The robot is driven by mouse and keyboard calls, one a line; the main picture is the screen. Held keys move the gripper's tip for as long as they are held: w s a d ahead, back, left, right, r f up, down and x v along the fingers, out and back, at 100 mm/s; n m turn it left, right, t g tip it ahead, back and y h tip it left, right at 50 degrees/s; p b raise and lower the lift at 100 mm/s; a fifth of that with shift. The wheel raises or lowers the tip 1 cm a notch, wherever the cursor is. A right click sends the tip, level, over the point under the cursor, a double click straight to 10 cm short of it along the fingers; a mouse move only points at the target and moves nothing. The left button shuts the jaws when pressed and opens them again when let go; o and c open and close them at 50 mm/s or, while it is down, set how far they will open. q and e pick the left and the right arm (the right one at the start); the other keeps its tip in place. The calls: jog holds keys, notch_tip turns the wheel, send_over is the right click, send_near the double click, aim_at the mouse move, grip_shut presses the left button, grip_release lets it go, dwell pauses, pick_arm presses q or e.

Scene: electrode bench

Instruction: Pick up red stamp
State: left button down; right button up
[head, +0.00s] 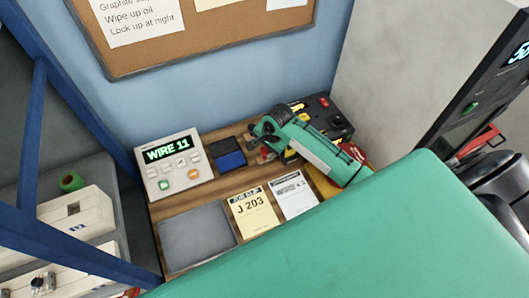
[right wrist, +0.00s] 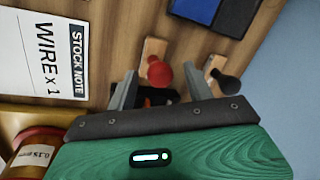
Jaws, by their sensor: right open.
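The red stamp (right wrist: 160,74) has a round red knob and a pale wooden part in the right wrist view. Its knob lies between the fingers of my right gripper (right wrist: 159,71), which are open with gaps showing on both sides. In the head view the red stamp (head: 265,153) is a small red spot beside my green right gripper (head: 257,137), partly hidden by it. A similar stamp with a black knob (right wrist: 226,86) stands to the right of the red one in the right wrist view. My left gripper is not in view.
A blue ink pad (head: 231,160) lies left of the stamps. The "WIRE 11" console (head: 173,165), grey plate (head: 198,236), "J 203" card (head: 253,213) and stock note (head: 294,195) lie nearby. A black-and-yellow device (head: 340,125) and a wire spool (right wrist: 38,148) stand close to my right arm.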

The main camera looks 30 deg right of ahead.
jog(key=shift+x, duration=0.85)
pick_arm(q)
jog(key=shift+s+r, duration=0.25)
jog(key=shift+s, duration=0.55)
pick_arm(e)
jog(key=shift+c, duration=1.2)
jog(key=c, duration=0.8)
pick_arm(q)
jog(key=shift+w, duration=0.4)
